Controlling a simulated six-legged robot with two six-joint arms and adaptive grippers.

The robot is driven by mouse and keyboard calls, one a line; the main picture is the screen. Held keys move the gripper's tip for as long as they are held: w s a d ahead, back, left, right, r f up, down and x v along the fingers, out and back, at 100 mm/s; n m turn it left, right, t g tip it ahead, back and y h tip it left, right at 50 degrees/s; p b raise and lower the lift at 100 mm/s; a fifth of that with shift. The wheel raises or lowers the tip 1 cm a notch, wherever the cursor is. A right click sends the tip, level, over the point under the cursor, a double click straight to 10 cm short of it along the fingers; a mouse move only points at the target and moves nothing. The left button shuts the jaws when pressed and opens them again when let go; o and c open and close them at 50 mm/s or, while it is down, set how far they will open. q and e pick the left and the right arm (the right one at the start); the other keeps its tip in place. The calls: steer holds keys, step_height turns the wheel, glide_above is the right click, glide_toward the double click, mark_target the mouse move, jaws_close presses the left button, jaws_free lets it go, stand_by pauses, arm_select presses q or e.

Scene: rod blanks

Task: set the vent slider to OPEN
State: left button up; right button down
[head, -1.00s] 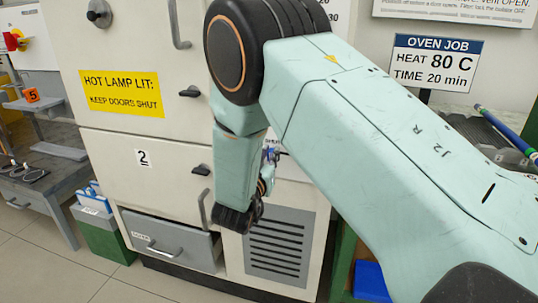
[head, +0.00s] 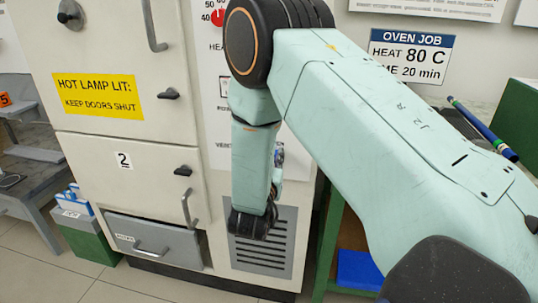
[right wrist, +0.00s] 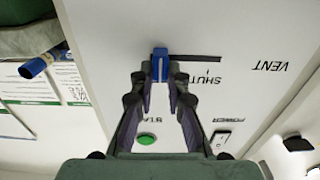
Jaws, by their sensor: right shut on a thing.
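The blue vent slider (right wrist: 160,64) stands at the left end of the visible dark slot (right wrist: 200,58) in the right wrist view, where the panel appears upside down. The word SHUT (right wrist: 206,78) is beside the slot's other, right end, apart from the slider. No OPEN mark shows; the gripper may cover it. My right gripper (right wrist: 160,76) is shut on the slider, one finger on each side. In the head view only a small part of the right gripper (head: 278,160) shows behind my arm, and the slider is hidden. My left gripper is not in view.
The wrist view shows a green button (right wrist: 146,138) and a power switch (right wrist: 221,138) below the slot. In the head view, the oven cabinet (head: 90,150) has handles and a yellow sign (head: 97,95). A vent grille (head: 262,248) is below my right arm.

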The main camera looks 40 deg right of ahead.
steer(key=c, duration=1.3)
jaws_free()
steer(key=shift+s+d, duration=0.2)
steer(key=shift+a, duration=0.15)
steer(key=shift+v, duration=3.65)
